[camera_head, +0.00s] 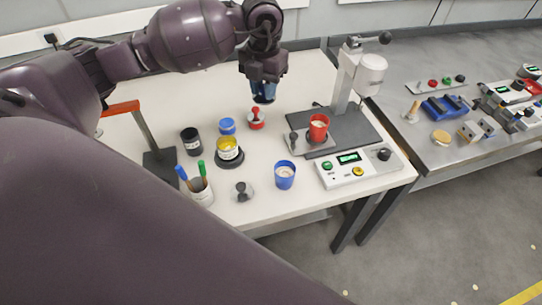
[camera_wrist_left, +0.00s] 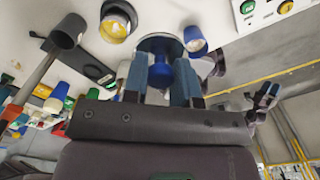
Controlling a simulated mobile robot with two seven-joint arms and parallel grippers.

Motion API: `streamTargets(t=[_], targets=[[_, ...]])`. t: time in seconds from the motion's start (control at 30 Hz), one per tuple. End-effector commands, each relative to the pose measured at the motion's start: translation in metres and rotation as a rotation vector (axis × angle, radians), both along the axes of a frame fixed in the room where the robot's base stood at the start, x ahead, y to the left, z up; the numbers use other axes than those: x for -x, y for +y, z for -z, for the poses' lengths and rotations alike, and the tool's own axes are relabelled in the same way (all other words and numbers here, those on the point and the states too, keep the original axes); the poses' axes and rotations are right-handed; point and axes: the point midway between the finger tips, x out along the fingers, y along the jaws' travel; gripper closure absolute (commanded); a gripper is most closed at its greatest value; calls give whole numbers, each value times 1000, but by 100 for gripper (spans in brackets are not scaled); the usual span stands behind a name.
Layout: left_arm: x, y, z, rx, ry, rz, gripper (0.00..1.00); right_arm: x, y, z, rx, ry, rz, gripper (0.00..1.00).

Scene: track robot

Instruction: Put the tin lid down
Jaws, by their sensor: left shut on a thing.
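My left gripper (camera_head: 263,92) is shut on the tin lid and holds it above the back middle of the white table. In the left wrist view, the lid (camera_wrist_left: 161,46) is a dark blue disc with a blue knob between the two fingertips (camera_wrist_left: 160,80). In the head view the lid is small and mostly hidden by the fingers. A labelled tin with yellow inside (camera_head: 228,147) stands on a dark round base, in front and to the left of the gripper. It also shows in the wrist view (camera_wrist_left: 115,25).
Near the tin stand a black tin (camera_head: 191,140), a blue pot (camera_head: 227,126), a red knobbed piece (camera_head: 256,122), a pen cup (camera_head: 200,192), a dark-knobbed piece (camera_head: 241,192) and a blue cup (camera_head: 285,175). A stand with a red cup (camera_head: 318,128) and a button box (camera_head: 345,170) are right. Back left is clear.

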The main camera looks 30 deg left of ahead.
Motion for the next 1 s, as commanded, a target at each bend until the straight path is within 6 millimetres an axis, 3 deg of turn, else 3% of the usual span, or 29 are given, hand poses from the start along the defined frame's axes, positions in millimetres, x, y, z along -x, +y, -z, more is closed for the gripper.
streamTargets(t=[0.17, 0.7, 1.0], targets=[[2, 1, 24, 1, 6, 11, 97, -2, 0, 0, 1, -4, -2, 57], [2, 1, 138, 0, 4, 10, 97, -1, 0, 9, 1, 6, -2, 57], [1, 1, 160, -1, 3, 11, 97, 7, -1, 14, 1, 22, 2, 57]])
